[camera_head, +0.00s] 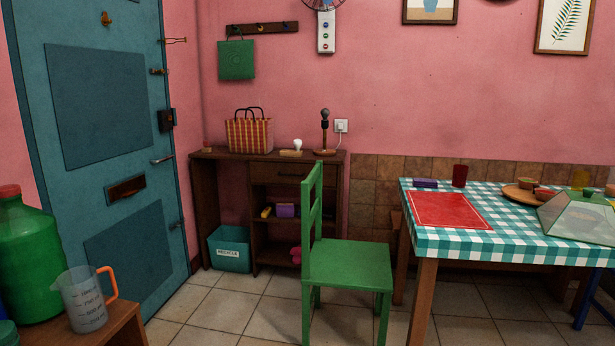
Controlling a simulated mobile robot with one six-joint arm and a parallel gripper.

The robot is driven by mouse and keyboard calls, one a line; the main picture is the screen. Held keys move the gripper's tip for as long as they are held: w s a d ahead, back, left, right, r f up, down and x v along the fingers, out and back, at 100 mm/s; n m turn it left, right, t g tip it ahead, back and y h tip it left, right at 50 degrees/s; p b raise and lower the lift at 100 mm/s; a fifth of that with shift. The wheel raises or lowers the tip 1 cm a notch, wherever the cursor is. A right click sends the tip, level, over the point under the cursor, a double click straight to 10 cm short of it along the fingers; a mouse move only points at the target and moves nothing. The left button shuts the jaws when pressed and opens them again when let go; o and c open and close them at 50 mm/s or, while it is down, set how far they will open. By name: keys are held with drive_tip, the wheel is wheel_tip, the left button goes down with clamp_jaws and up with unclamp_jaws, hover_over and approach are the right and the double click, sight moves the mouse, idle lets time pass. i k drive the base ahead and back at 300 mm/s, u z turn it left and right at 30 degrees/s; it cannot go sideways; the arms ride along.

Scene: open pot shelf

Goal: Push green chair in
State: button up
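The green chair (348,263) stands upright on the tiled floor near the middle of the camera_head view. Its backrest is on the left and its seat points right, toward the table. The table (515,244) has a teal checked cloth and stands at the right. The seat's right edge is close to the table's left end, with the seat below the tabletop height. The front chair legs run down to the bottom of the picture. My gripper and arm do not show in this view.
A wooden desk (325,171) stands behind the chair, with a teal recycle bin (229,249) beneath. At lower left, a low cabinet (122,325) holds a measuring jug (85,300) and a green jug (27,255). Tiled floor (215,310) is clear left of the chair.

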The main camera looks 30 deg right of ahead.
sight(356, 265)
drive_tip(key=z, duration=0.05)
drive_tip(key=i, duration=1.5)
drive_tip(key=u, duration=0.35)
